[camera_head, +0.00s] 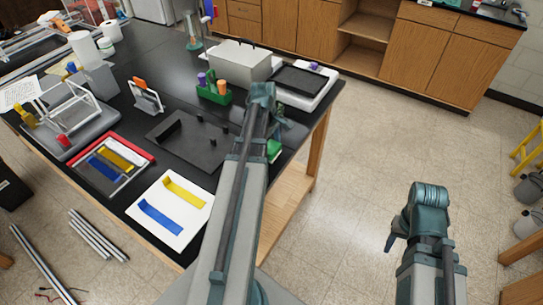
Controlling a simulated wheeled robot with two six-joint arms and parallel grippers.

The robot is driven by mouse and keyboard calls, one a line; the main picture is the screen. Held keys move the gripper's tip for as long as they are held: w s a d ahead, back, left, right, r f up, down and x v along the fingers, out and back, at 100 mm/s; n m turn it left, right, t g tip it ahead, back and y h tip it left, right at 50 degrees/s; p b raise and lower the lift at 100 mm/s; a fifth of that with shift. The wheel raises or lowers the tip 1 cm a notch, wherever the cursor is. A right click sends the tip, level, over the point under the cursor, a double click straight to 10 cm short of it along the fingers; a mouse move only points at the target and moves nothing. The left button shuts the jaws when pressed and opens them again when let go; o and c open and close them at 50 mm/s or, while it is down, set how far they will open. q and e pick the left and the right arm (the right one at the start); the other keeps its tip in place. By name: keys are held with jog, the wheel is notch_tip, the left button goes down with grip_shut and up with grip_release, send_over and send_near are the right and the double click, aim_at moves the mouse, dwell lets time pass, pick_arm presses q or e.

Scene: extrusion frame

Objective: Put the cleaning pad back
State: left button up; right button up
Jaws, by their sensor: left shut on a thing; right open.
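My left arm rises through the middle of the picture and folds over at the table's right edge. My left gripper (281,127) is partly hidden behind that arm. It is shut on a small green pad (274,151), which shows just right of the arm by the table edge. I take this for the cleaning pad; most of it is hidden. My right gripper (393,238) is over the floor at right, largely hidden by its own arm. It is open, and I see nothing in it.
The black table (172,87) holds a grey box (239,62), a green holder (213,92), a dark plate (187,139), a red-edged tray (139,148) and a white board (157,222) with yellow and blue strips. Metal bars lie on the floor at left.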

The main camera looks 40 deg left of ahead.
aim_at(268, 145)
pick_arm(q)
notch_tip(268, 145, down, 2)
jog(key=shift+f+b, duration=0.2)
jog(key=shift+b, duration=0.45)
jog(key=shift+r, duration=0.15)
pick_arm(e)
notch_tip(268, 145, down, 2)
jog(key=shift+f, duration=0.1)
pick_arm(q)
jog(key=o, duration=1.2)
jog(key=r+p, duration=0.4)
jog(key=a+r+p, duration=0.1)
jog(key=r+p, duration=0.7)
jog(key=shift+s+a, duration=0.1)
jog(key=shift+a, duration=0.15)
pick_arm(e)
notch_tip(268, 145, up, 12)
